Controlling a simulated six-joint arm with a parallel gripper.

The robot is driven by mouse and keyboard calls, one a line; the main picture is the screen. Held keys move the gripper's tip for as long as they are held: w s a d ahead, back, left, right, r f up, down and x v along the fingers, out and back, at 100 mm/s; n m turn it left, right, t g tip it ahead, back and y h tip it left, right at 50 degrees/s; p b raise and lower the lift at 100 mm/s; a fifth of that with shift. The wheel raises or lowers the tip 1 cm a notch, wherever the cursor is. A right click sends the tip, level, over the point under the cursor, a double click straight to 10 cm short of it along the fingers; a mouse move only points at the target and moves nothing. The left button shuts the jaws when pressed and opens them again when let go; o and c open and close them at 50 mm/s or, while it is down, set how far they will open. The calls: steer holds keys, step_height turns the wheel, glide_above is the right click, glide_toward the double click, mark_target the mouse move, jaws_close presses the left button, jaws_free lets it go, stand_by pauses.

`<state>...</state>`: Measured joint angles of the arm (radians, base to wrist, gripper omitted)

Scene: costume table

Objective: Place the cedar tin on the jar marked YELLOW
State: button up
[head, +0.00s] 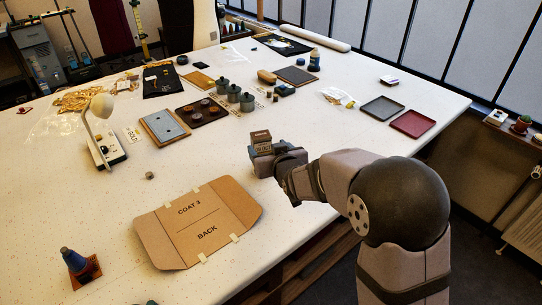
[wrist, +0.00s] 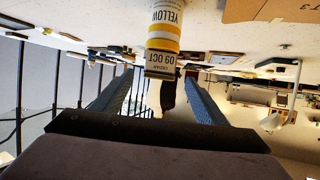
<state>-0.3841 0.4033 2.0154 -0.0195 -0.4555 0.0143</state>
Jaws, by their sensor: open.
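The wrist view is upside down. The cedar tin (wrist: 160,66), with a label reading CEDAR and 09 OCT, is in line with the jar marked YELLOW (wrist: 165,18), directly above it in upright terms. They appear to touch, with a yellow band between the labels. My gripper (wrist: 157,72) is open, its fingers on either side of the tin, with a gap showing. In the head view my gripper (head: 268,158) is low over the table, at a brown, dark-topped item (head: 260,137) that looks like the tin. The jar is mostly hidden there.
A cardboard sheet marked COAT 3 BACK (head: 200,222) lies in front. Several grey-green jars (head: 234,94) stand behind, beside a dark tray (head: 203,122). A red tray (head: 413,124) lies right. A small lamp (head: 101,108) stands left.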

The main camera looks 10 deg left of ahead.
steer(key=shift+b+v, duration=0.35)
steer(key=shift+v, duration=1.1)
steer(key=s+d+f+m+g+h, duration=0.1)
steer(key=s+d+f+g+h, duration=0.15)
steer(key=s+d+f, duration=0.35)
steer(key=s+d+f+m+g+h, duration=0.2)
steer(key=s+d+f+g, duration=0.2)
steer(key=s+d, duration=0.4)
steer(key=s+d+f+g, duration=0.2)
steer(key=s+d+g, duration=0.1)
steer(key=s, duration=0.6)
steer(key=s+d+f+m+g, duration=0.1)
steer(key=s+d+g, duration=0.2)
steer(key=s+d, duration=0.2)
steer(key=s+h, duration=0.1)
steer(key=s, duration=0.2)
steer(key=shift+s+f+m, duration=0.3)
steer(key=shift+s+f, duration=0.1)
